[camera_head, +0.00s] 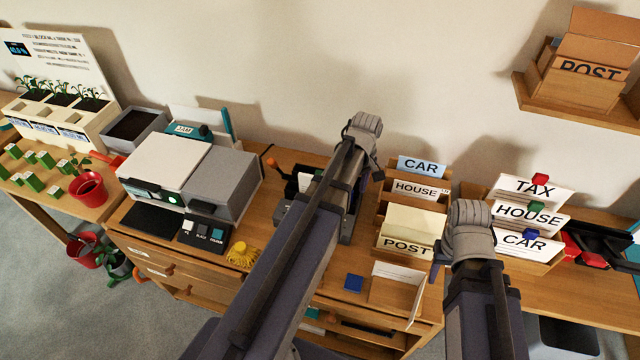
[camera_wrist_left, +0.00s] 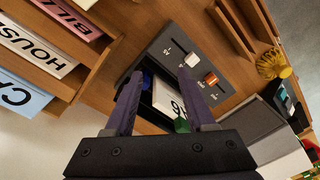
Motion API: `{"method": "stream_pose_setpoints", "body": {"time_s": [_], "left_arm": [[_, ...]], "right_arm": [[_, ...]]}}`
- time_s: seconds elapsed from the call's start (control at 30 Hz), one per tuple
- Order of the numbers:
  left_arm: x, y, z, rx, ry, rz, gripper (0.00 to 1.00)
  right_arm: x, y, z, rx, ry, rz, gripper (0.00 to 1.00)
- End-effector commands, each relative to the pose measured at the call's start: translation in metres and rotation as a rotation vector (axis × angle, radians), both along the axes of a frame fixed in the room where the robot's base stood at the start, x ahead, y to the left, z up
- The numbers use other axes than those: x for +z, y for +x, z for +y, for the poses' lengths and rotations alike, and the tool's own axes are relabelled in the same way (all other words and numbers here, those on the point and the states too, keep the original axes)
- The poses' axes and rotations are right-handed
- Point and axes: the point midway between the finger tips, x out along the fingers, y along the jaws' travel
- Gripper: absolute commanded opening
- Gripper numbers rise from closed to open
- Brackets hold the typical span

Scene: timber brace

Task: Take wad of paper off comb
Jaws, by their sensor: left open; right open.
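A dark grey device (camera_wrist_left: 172,52) with a white knob and an orange knob lies below my left gripper (camera_wrist_left: 160,80) in the left wrist view. A white wad of paper (camera_wrist_left: 168,98) with dark print sits in the device, between the open fingers as seen from above. In the head view the paper (camera_head: 304,181) shows only in part beside my left arm. The comb cannot be made out clearly; a blue part and a green part show near the paper. My left gripper is open and empty. My right gripper (camera_head: 438,262) is open, mostly hidden by its own wrist.
A rack with CAR, HOUSE and POST cards (camera_head: 415,190) stands right of the device. A grey and white machine (camera_head: 190,170) stands to its left.

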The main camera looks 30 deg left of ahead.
Motion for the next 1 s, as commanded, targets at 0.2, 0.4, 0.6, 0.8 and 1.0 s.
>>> {"method": "stream_pose_setpoints", "body": {"time_s": [0.2,0.4,0.6,0.8,1.0], "left_arm": [[0.018,0.032,0.098,0.548,-0.015,-0.023,0.55],[0.021,0.035,0.128,0.733,-0.02,-0.03,0.55],[0.016,0.034,0.129,0.743,-0.021,-0.031,0.55],[-0.002,0.034,0.129,0.741,-0.02,-0.03,0.55],[-0.007,0.034,0.128,0.74,-0.02,-0.03,0.55]], "right_arm": [[0.018,0.0,0.0,0.0,0.0,0.0,0.5],[0.021,0.0,0.0,0.0,0.0,0.0,0.5],[0.016,0.0,0.0,0.0,0.0,0.0,0.5],[-0.002,0.0,0.0,0.0,0.0,0.0,0.5],[-0.006,0.0,0.0,0.0,0.0,0.0,0.5]]}}
